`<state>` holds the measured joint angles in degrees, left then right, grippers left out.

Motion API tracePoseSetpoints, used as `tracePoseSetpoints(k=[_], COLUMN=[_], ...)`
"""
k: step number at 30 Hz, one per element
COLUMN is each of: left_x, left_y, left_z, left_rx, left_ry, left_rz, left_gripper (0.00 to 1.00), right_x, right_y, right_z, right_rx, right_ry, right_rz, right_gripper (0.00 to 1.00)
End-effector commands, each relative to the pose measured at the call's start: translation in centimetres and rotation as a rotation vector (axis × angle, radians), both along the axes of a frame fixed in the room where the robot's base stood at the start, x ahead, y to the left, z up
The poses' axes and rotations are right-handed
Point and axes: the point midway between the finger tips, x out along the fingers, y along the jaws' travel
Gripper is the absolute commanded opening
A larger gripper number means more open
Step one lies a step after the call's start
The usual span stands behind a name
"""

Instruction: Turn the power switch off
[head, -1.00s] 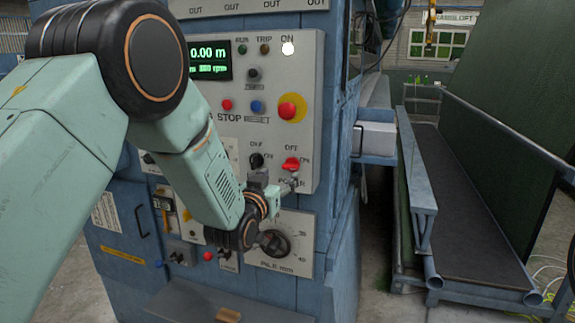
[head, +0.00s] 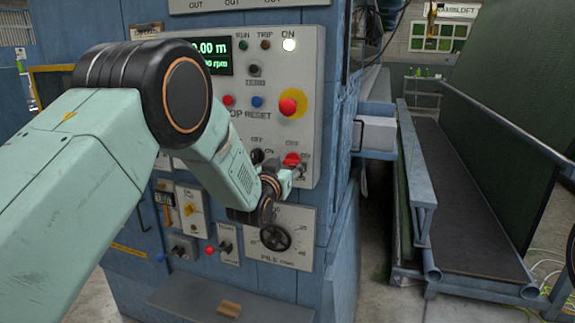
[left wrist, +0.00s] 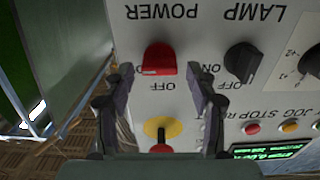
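The red power switch (head: 291,159) is a knob low on the right of the grey control panel, with OFF above it and ON at its right. In the left wrist view the power switch (left wrist: 159,60) appears upside down under the word POWER. My left gripper (head: 298,172) is just below and in front of it in the head view. In the left wrist view my left gripper (left wrist: 159,77) is open, one finger on each side of the switch. I cannot tell whether they touch it. The white ON lamp (head: 289,44) is lit. My right gripper is not in view.
A black lamp switch (left wrist: 242,62) is beside the right finger. A red stop button (head: 288,106) on a yellow disc sits above the power switch.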

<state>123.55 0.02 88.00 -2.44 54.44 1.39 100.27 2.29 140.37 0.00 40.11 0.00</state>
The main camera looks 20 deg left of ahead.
Motion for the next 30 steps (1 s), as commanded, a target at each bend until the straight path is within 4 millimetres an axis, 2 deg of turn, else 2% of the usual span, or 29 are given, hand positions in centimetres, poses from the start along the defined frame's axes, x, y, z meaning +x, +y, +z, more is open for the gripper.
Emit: tracePoseSetpoints(k=[2,17,24,30], left_x=[-0.01,0.00,0.00,0.01], left_y=[0.02,0.00,0.03,0.09], left_z=[0.02,0.05,0.03,0.00], left_rx=[0.000,0.000,-0.024,-0.117], left_ry=[0.000,-0.001,0.000,0.002], left_rz=[0.000,0.000,0.000,0.000], left_gripper=[0.48,0.06,0.06,0.06], right_x=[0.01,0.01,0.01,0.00], right_y=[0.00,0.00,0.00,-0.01], right_z=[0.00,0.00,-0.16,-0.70], right_rx=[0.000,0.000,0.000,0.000], right_ry=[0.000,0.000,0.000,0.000], right_rz=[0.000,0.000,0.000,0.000], right_gripper=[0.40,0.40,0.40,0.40])
